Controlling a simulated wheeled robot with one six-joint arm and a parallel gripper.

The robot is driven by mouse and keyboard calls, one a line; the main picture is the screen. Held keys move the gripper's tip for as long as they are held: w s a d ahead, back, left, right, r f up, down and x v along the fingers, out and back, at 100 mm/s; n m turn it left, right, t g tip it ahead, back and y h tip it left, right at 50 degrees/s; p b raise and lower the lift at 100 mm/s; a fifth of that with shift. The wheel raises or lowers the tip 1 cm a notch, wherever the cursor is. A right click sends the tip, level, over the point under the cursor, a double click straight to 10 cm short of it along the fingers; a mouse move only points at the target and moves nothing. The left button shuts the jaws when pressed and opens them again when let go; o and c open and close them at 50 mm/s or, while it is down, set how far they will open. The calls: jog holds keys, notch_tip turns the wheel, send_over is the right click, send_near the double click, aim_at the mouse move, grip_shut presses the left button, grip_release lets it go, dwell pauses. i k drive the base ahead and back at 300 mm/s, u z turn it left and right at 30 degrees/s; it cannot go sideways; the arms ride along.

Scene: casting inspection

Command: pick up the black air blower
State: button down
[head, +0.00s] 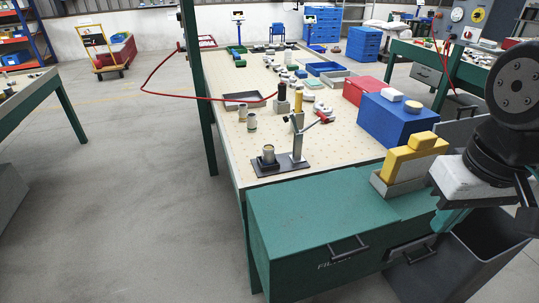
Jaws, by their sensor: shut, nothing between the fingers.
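A small dark upright thing (282,92) stands on the pegboard-topped bench, where a red hose (205,97) ends. It looks like the black air blower, but it is too small to be sure. My gripper (447,220) is at the right edge, beside the green cabinet and above a dark bin. Its teal fingers are partly hidden by the pale block of my wrist. They look shut and hold nothing. My gripper is well to the right of and nearer than the dark thing, and apart from it.
A fixture stand (298,140) with a red-handled clamp stands on the bench (225,135) before the dark thing. Blue (398,120) and red boxes and a yellow block (412,155) stand between it and my arm. The green cabinet top (310,205) is mostly clear.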

aim_at(282, 86)
jog(key=z, duration=0.05)
jog(key=k, duration=0.5)
jog(key=u, duration=1.4)
jog(key=i, duration=5.65)
jog(key=z, duration=2.4)
